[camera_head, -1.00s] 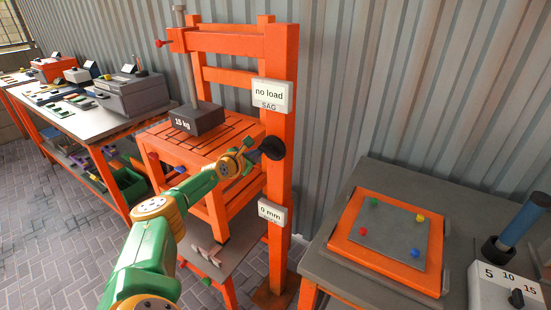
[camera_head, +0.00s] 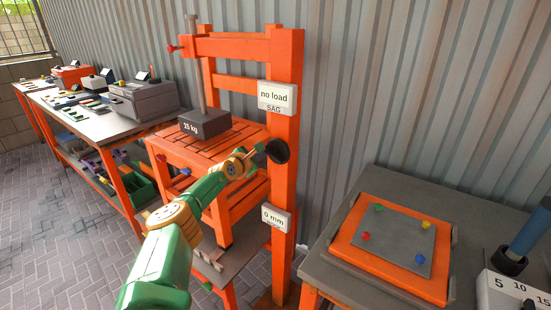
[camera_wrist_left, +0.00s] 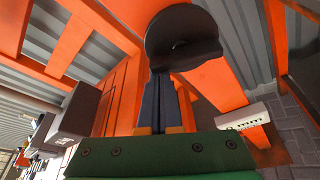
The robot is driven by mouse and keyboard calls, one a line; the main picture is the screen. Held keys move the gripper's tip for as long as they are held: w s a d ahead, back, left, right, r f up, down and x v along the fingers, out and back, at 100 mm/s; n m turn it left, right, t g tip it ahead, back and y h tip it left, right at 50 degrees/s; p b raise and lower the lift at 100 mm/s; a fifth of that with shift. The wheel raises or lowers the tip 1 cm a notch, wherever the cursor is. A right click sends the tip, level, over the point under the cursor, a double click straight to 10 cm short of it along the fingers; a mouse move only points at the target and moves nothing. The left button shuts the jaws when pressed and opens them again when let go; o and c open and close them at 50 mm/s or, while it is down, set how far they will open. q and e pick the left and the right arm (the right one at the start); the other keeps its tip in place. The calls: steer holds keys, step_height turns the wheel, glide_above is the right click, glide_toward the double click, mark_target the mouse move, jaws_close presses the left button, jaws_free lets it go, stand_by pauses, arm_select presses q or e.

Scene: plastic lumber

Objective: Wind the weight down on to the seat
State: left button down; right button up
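The upper display (camera_head: 277,97) reads "no load", the lower one (camera_head: 276,217) "0 mm". A round black handwheel (camera_head: 278,151) sits on the orange post. My left gripper (camera_head: 258,149) is just left of it. In the left wrist view the wheel (camera_wrist_left: 183,30) is right beyond my narrow, close-set fingertips (camera_wrist_left: 168,78); contact and any gap between the fingers are unclear. My right gripper is out of view.
The orange frame's post (camera_head: 284,180) stands close to my left gripper. A grey table with an orange-edged board (camera_head: 398,240) is at right, with a blue cylinder (camera_head: 530,230) beside it. A workbench with a grey box (camera_head: 145,98) runs along the left. A corrugated wall is behind.

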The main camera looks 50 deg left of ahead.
arm_select(q)
steer(key=shift+w+d+r+m+y+p, duration=0.15)
steer(key=shift+r+m+y+p, duration=0.15)
steer(key=shift+m+p, duration=0.35)
stand_by(0.8)
steer(key=shift+d+r+m+y+p, duration=0.2)
steer(key=shift+m+y+p, duration=0.15)
steer(key=shift+m+p, duration=0.55)
steer(key=shift+d+r+m+y+p, duration=0.1)
steer(key=shift+r+m+y+p, duration=0.2)
steer(key=shift+m+p, duration=0.5)
stand_by(1.9)
steer(key=shift+d+m+t+y+p, duration=0.2)
steer(key=shift+m+t+y+p, duration=0.15)
steer(key=shift+m, duration=0.5)
stand_by(0.7)
steer(key=shift+d+r+m+t+y, duration=0.2)
steer(key=shift+m+t+y, duration=0.15)
steer(key=shift+m, duration=0.55)
stand_by(0.5)
